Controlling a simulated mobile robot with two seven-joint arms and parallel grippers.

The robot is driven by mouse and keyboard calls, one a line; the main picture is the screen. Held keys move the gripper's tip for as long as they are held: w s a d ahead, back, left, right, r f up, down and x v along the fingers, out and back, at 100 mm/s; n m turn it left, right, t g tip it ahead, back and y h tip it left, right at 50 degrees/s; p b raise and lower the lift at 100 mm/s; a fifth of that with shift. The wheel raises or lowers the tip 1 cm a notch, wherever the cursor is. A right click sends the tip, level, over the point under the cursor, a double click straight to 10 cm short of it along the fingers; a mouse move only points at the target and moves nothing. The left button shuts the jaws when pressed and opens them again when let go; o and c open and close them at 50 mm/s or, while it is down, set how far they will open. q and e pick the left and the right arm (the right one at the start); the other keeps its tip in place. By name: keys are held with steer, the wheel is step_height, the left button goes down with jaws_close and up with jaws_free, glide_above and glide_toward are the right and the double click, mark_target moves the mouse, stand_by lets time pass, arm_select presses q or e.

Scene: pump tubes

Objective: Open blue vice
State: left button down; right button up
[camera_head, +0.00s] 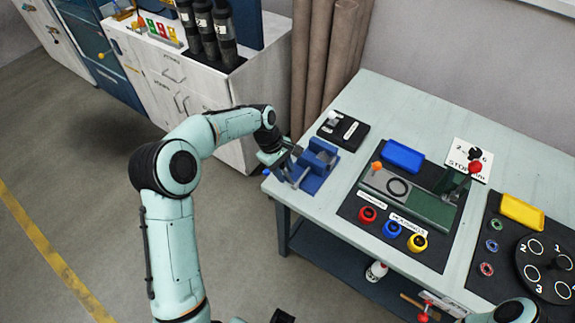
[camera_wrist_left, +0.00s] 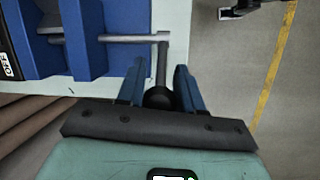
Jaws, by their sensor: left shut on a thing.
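The blue vice (camera_head: 316,163) stands at the left end of the pale table, near its edge. In the left wrist view its blue body (camera_wrist_left: 85,35) fills the upper left, with a grey screw rod leading to a handle bar (camera_wrist_left: 162,62). My left gripper (camera_head: 287,156) is at the vice's handle side. In the left wrist view my left gripper (camera_wrist_left: 160,88) has its two blue fingers on either side of the dark knob at the bar's end, shut on the handle. The gap between the vice jaws is hard to judge. My right gripper is not in view.
A black block (camera_head: 343,130) lies behind the vice. To the right are a dark mat with a green fixture (camera_head: 432,210), a blue tray (camera_head: 403,156) and coloured rings. The table's left edge (camera_head: 268,186) is close to the vice. Brown rolls (camera_head: 325,60) stand behind.

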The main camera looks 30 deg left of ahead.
arm_select(q)
steer(key=shift+a+f+h+p, duration=0.4)
steer(key=shift+h+p, duration=0.3)
steer(key=shift+h, duration=0.3)
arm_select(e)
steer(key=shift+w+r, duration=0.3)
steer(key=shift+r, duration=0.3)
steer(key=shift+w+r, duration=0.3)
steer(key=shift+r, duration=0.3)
arm_select(q)
steer(key=c, duration=0.9)
jaws_free()
steer(key=shift+o, duration=0.2)
steer(key=p+v, duration=0.1)
steer(key=v, duration=1.2)
steer(key=shift+r, duration=0.2)
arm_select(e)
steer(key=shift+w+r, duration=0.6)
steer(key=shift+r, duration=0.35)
arm_select(q)
steer(key=shift+a, duration=0.15)
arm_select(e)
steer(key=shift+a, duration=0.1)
